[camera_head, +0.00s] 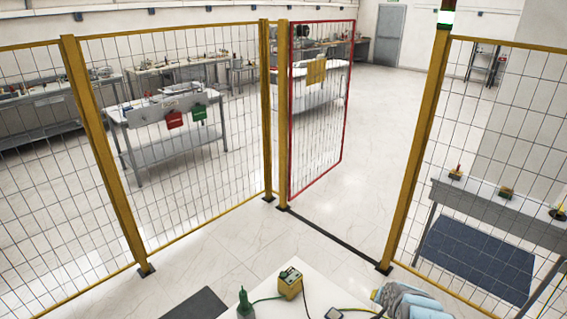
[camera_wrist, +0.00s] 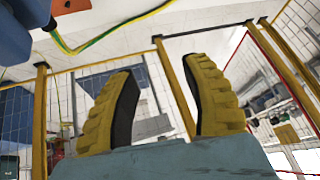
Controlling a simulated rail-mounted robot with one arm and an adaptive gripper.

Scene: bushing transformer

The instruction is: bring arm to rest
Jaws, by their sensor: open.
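My gripper (camera_wrist: 162,70) shows in the wrist view, with two yellow ribbed fingers pointing up the picture. The fingers are apart, and nothing sits between them. Behind them are the floor and the fence. In the camera_head view I cannot make out the fingers. A blue and grey shape is cut off at the bottom edge there, and I cannot tell what it is.
A white tabletop (camera_head: 318,291) carries a yellow box (camera_head: 290,283) and a green-topped part (camera_head: 244,301) with cables. Mesh fencing (camera_head: 180,130) with yellow posts surrounds it. A red-framed gate (camera_head: 321,110) stands open. A blue block (camera_wrist: 25,30) and a green-yellow cable (camera_wrist: 112,28) are close by.

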